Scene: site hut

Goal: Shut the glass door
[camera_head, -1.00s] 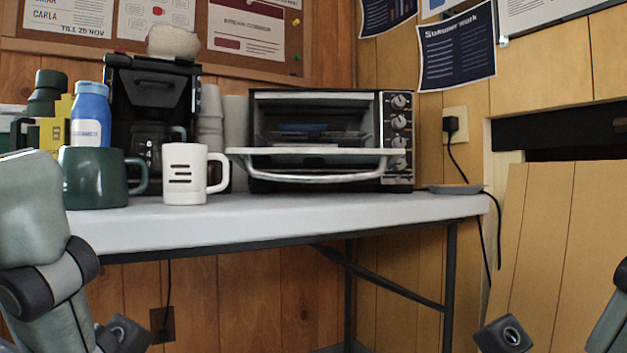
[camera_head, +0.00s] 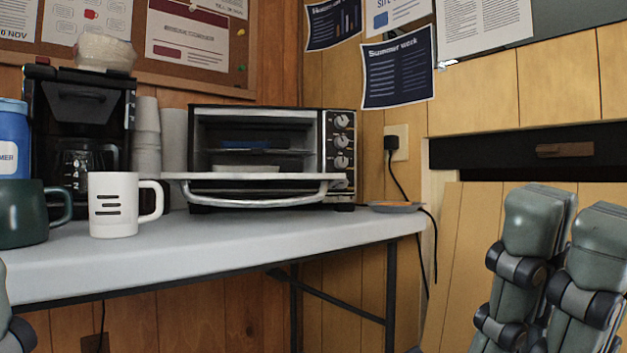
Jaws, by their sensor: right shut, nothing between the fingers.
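The toaster oven (camera_head: 334,190) stands on the grey-white table. Its glass door (camera_head: 200,177) is folded down open, about level, and shows nearly edge-on. A pale curved handle (camera_head: 260,201) runs along the door's front. Inside are racks, with something blue (camera_head: 250,144) and something pale below it. My right gripper (camera_head: 572,215) is at the lower right, fingers upward, shut and empty. It is well to the right of the oven and touches nothing in view. Only a sliver of my left arm or gripper shows at the lower left edge, so its jaws are hidden.
A white mug (camera_head: 114,205) and a dark green mug (camera_head: 22,213) stand left of the door, near a coffee maker (camera_head: 84,112) and stacked cups (camera_head: 147,135). A small dish (camera_head: 394,207) lies at the table's right end (camera_head: 330,225). The tabletop before the oven is clear.

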